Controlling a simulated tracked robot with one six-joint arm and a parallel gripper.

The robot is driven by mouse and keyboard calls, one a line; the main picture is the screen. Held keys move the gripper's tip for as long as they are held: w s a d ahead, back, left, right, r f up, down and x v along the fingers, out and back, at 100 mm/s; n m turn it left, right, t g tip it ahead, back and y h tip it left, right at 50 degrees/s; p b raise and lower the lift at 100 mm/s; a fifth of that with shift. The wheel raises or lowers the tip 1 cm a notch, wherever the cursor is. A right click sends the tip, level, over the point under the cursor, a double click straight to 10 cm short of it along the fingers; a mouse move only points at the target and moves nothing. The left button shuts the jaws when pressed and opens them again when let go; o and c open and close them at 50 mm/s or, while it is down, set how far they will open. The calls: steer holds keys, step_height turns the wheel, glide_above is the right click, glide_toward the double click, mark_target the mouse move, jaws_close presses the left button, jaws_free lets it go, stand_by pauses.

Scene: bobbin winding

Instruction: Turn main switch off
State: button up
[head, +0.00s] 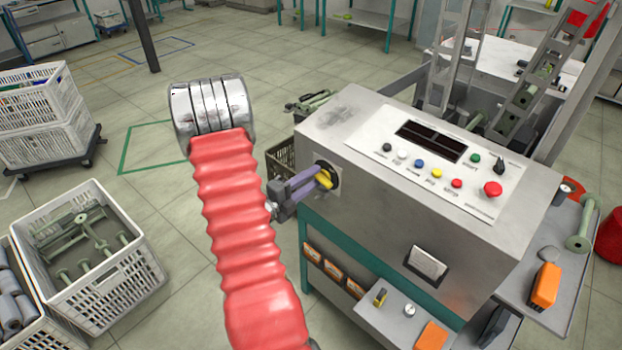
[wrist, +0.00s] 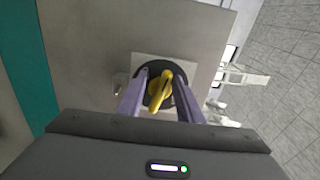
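The main switch is a yellow rotary handle (head: 325,180) on a black round base, set in the left side face of the grey control cabinet (head: 400,195). The yellow handle also shows in the wrist view (wrist: 160,92), tilted a little from the picture's vertical. My gripper (head: 314,180) reaches the switch from the left. In the wrist view its two purple fingers (wrist: 160,95) stand apart, one on each side of the handle. Small gaps seem to show between fingers and handle; contact at the tips is hard to tell.
The cabinet's top panel holds coloured buttons, a dark display (head: 431,141) and a red mushroom button (head: 493,189). White crates (head: 95,255) with green bobbins stand on the floor at the left. A dark crate (head: 281,160) stands behind my gripper. Open floor lies beyond my arm.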

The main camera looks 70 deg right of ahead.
steer(key=shift+w, duration=0.1)
steer(key=v, duration=1.3)
steer(key=shift+a, duration=0.35)
steer(key=shift+w, duration=0.1)
stand_by(0.6)
